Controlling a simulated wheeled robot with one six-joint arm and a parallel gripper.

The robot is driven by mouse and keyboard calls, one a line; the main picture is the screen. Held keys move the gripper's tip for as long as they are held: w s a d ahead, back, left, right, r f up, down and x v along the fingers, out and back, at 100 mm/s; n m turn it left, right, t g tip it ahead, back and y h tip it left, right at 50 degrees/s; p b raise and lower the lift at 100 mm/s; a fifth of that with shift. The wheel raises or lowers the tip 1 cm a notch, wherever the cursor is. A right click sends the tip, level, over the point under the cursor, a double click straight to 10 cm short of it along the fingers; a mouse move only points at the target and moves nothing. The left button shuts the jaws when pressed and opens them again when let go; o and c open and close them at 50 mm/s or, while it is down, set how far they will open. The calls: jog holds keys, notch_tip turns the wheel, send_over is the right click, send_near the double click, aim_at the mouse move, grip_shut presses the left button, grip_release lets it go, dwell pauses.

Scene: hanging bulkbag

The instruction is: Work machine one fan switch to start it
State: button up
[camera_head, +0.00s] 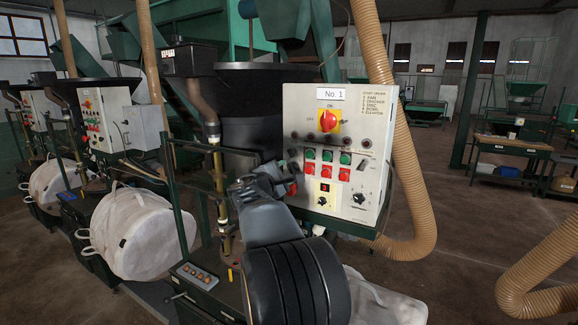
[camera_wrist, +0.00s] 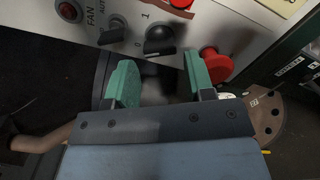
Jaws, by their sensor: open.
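The white control panel marked No. 1 (camera_head: 335,150) faces me in the head view. My gripper (camera_head: 283,180) is at its lower left side and hides part of that edge. In the wrist view my gripper (camera_wrist: 160,78) is open, its two green fingers apart with nothing between them. A black rotary switch (camera_wrist: 160,40) with marks 1 and 0 lies just beyond the gap. A red mushroom button (camera_wrist: 215,65) is just beyond the right finger. I cannot tell whether any finger touches the panel.
A red-and-yellow main switch (camera_head: 328,120) and rows of green and red buttons are on the panel. A tan hose (camera_head: 410,160) runs down beside its right edge. White bulk bags (camera_head: 140,230) stand at the left.

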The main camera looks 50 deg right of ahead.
aim_at(292, 168)
jog(key=shift+p+x, duration=0.45)
jog(key=shift+x, duration=1.3)
jog(key=c, duration=0.6)
jog(key=shift+c, duration=0.2)
